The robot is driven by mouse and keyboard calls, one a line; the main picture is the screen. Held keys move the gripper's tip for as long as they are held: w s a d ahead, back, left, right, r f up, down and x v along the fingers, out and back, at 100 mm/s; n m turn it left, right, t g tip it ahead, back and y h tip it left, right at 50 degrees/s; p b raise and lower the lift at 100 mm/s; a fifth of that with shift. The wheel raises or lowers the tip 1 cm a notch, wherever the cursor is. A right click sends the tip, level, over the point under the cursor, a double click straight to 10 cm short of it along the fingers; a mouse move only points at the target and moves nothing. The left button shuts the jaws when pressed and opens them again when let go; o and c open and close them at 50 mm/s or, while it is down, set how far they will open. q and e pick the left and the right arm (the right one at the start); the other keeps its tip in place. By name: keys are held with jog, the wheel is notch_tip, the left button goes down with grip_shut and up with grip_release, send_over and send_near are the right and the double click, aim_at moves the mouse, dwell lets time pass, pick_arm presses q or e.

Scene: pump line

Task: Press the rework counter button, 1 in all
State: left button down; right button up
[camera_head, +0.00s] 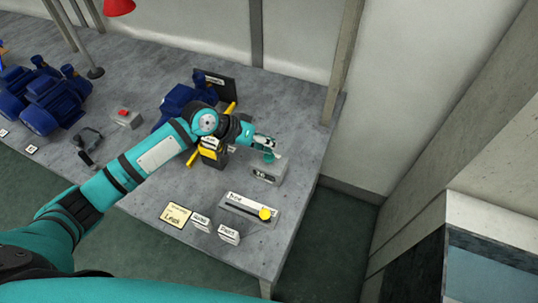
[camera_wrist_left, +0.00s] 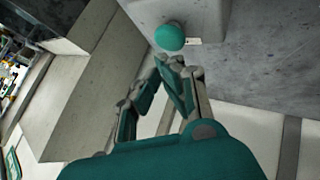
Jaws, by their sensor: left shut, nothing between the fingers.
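A grey counter box (camera_head: 267,171) with a small dark display stands near the right end of the bench. Its round green button (camera_head: 269,157) is on top, partly behind my fingers. In the left wrist view the green button (camera_wrist_left: 169,37) shows whole on the pale box (camera_wrist_left: 197,14). My left gripper (camera_head: 270,145) is shut and empty, right at the button in the head view. In the left wrist view the closed fingertips (camera_wrist_left: 168,62) lie just short of the button in the picture. I cannot tell whether they touch it. My right gripper is not in view.
A grey box with a red button (camera_head: 125,117) stands further left. Blue pumps (camera_head: 50,103) and a yellow-and-black device (camera_head: 212,154) share the bench. Bare bench lies right of the counter.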

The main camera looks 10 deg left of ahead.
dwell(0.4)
pick_arm(q)
jog(key=shift+f, duration=0.4)
jog(key=shift+f+b, duration=0.3)
jog(key=shift+f, duration=0.4)
dwell(0.6)
dwell(0.3)
jog(key=shift+r+p, duration=1.1)
